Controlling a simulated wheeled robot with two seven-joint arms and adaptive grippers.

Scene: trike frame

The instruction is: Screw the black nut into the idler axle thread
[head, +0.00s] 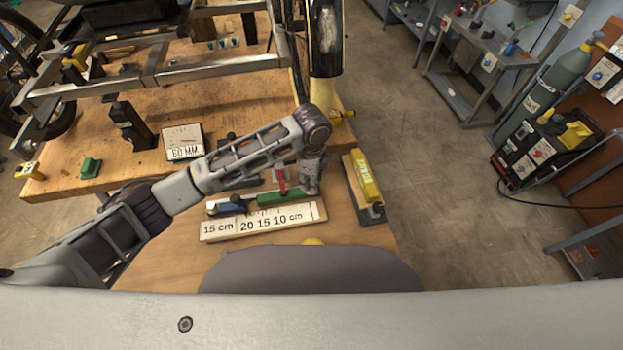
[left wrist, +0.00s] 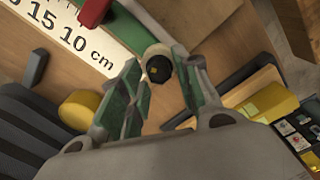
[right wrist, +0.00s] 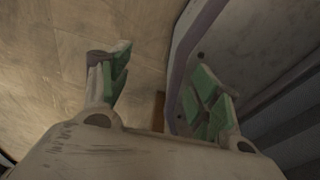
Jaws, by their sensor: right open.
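In the head view my left gripper (head: 312,187) points down over the right end of a ruler board, where the nut is too small to make out. My right gripper (right wrist: 162,75) is open and empty, over plain floor or bench in its own view. The trike frame (head: 130,82) lies across the bench; I cannot pick out the idler axle thread.
The ruler board (head: 225,232) lies on the near wooden bench, with red, green and blue tools by it. A yellow-topped block (head: 364,180) stands at the bench's right edge. A 60 mm card (head: 184,142) and a black stand (head: 131,125) are further back. Open floor lies right.

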